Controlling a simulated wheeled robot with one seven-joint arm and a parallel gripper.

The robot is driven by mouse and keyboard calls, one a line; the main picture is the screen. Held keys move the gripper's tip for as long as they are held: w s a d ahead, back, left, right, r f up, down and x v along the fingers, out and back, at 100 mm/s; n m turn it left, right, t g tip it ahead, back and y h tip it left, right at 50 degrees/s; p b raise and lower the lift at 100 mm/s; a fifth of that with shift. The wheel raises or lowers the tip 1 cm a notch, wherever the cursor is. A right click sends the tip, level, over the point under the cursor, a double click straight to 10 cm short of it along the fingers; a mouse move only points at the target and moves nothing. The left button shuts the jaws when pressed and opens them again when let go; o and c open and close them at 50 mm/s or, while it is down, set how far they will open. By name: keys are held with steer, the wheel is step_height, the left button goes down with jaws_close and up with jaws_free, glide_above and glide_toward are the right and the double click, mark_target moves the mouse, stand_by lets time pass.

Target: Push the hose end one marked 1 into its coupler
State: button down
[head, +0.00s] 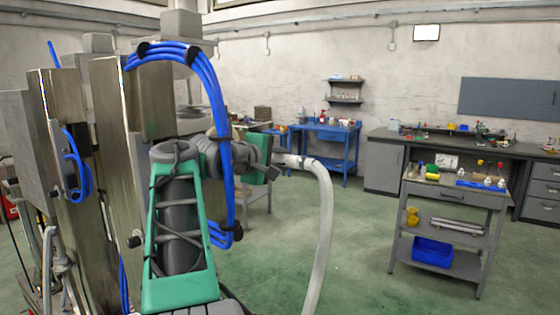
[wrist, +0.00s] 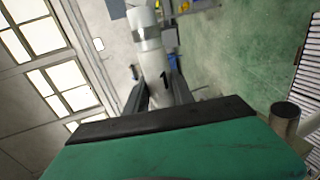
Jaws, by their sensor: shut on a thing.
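My gripper (head: 279,161) is at the end of my green and grey arm, raised in the middle of the head view. It is shut on the hose end one (head: 292,160), a pale whitish fitting. A whitish hose (head: 325,205) bends from it and hangs down out of the picture.
A grey trolley (head: 458,197) with small items, a yellow thing and a blue bin (head: 433,253) stands at the right. A blue workbench (head: 325,133) and a grey bench (head: 385,160) line the back wall. Green floor (head: 365,225) between the hose and trolley is clear.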

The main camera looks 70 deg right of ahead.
steer(key=shift+r, duration=0.1)
steer(key=shift+w+a+p, duration=0.1)
steer(key=shift+w+p, duration=0.05)
steer(key=shift+p, duration=0.3)
steer(key=w+p, duration=0.3)
steer(key=shift+w+d+r, duration=0.2)
steer(key=shift+w+d, duration=0.1)
steer(key=shift+w, duration=0.1)
steer(key=shift+w+d+f+p, duration=0.15)
steer(key=shift+w+f+p, duration=0.1)
steer(key=shift+w+p, duration=0.5)
steer(key=shift+w, duration=0.1)
steer(key=shift+p, duration=0.75)
stand_by(0.3)
steer(key=shift+w+d+p, duration=0.2)
steer(key=shift+w+p, duration=0.9)
steer(key=shift+w, duration=0.1)
steer(key=shift+w+d+p, duration=0.15)
steer(key=shift+w+p, duration=0.95)
steer(key=shift+w, duration=0.05)
steer(key=c, duration=1)
jaws_free()
steer(key=shift+a, duration=0.1)
